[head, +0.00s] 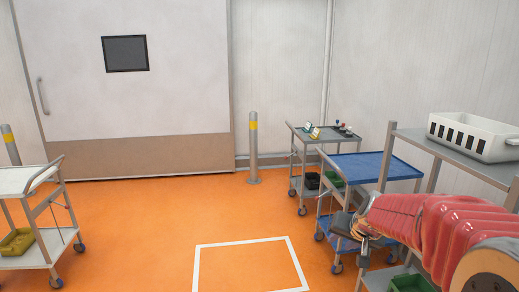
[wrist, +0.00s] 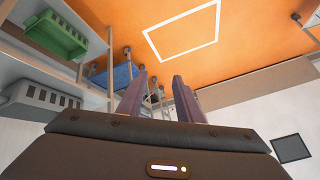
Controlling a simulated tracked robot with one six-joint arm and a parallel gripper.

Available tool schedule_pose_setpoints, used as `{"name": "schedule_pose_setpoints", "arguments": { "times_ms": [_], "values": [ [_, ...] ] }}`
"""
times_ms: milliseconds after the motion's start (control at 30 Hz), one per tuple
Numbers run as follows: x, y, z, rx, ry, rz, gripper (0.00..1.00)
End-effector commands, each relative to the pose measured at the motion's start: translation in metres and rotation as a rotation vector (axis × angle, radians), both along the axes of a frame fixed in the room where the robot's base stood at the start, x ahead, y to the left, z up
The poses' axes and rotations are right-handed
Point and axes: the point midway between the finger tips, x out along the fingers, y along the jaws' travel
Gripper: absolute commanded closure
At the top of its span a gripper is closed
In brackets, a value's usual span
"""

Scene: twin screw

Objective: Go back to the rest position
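My gripper (head: 350,226) shows at the lower right of the head view, at the end of my red-covered arm, which reaches in from the right edge. It is in the air in front of the blue-topped cart (head: 375,167). In the wrist view my gripper (wrist: 160,76) has its two dark fingers apart with nothing held between them. The wrist view looks tilted, with the floor at the top. A white square outline (head: 245,243) is marked on the orange floor, left of my gripper.
A grey shelf rack (head: 450,150) with a white crate (head: 470,135) stands close on the right by my arm. A grey cart (head: 325,134) with small items stands behind the blue one. A white cart (head: 35,181) is at left. A post (head: 253,150) stands by the wall. The middle floor is clear.

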Motion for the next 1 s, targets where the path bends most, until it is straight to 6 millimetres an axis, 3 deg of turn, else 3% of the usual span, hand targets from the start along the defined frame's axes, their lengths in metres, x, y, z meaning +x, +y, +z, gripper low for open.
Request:
{"name": "schedule_pose_setpoints", "arguments": {
  "times_ms": [200, 600, 800, 1000],
  "values": [
    [-0.080, 0.031, -0.003, -0.017, 0.139, 0.087, 0.68],
    [-0.211, 0.054, -0.007, -0.103, 0.322, 0.198, 0.68],
    [-0.261, 0.058, -0.006, -0.161, 0.352, 0.243, 0.68],
    [-0.292, 0.061, 0.000, -0.217, 0.316, 0.278, 0.68]
  ]
}}
